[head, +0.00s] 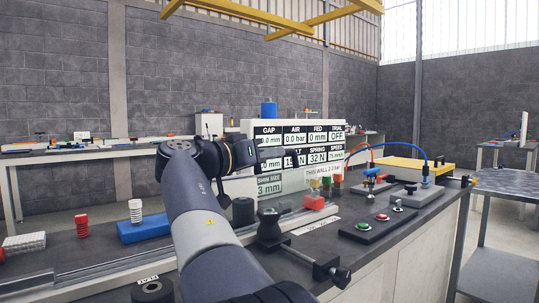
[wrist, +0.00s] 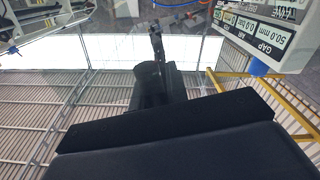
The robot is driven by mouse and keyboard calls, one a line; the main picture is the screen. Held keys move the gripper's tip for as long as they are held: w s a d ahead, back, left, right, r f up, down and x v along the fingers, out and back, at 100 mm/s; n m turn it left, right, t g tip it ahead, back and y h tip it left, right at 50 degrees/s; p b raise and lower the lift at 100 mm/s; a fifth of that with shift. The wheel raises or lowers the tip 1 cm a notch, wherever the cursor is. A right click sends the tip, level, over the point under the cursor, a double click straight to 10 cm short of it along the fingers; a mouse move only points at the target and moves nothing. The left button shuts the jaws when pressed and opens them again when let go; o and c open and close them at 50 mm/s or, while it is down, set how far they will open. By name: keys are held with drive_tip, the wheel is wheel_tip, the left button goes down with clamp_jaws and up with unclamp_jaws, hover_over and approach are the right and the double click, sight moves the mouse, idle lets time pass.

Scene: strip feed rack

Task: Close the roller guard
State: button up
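I cannot make out the roller guard for certain. A dark roller-like cylinder (head: 243,211) and a black knobbed fitting (head: 269,226) stand on the bench in front of the display board, partly behind my arm. My gripper (head: 292,160) is raised above the bench, in front of the board, and touches nothing that I can see. In the wrist view my gripper (wrist: 157,45) shows as a dark body with a narrow tip. The gap between the fingers is not clear.
The display board (head: 300,136) reads air 0.0 bar, fed 0 mm, trial OFF; it also shows in the wrist view (wrist: 262,35).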

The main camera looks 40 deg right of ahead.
drive_tip(key=o, duration=0.4)
drive_tip(key=shift+o, duration=0.2)
drive_tip(key=shift+a, duration=0.1)
drive_tip(key=a+p, duration=0.2)
drive_tip(key=a, duration=0.8)
drive_tip(key=shift+w+a, duration=0.3)
drive_tip(key=shift+a, duration=0.05)
drive_tip(key=d, duration=0.3)
drive_tip(key=d+b, duration=0.1)
drive_tip(key=d, duration=0.3)
drive_tip(key=d+b, duration=0.1)
drive_tip(key=d, duration=0.3)
drive_tip(key=shift+s, duration=0.35)
drive_tip(key=shift+w+r, duration=0.1)
drive_tip(key=shift+r, duration=0.1)
drive_tip(key=shift+a, duration=0.1)
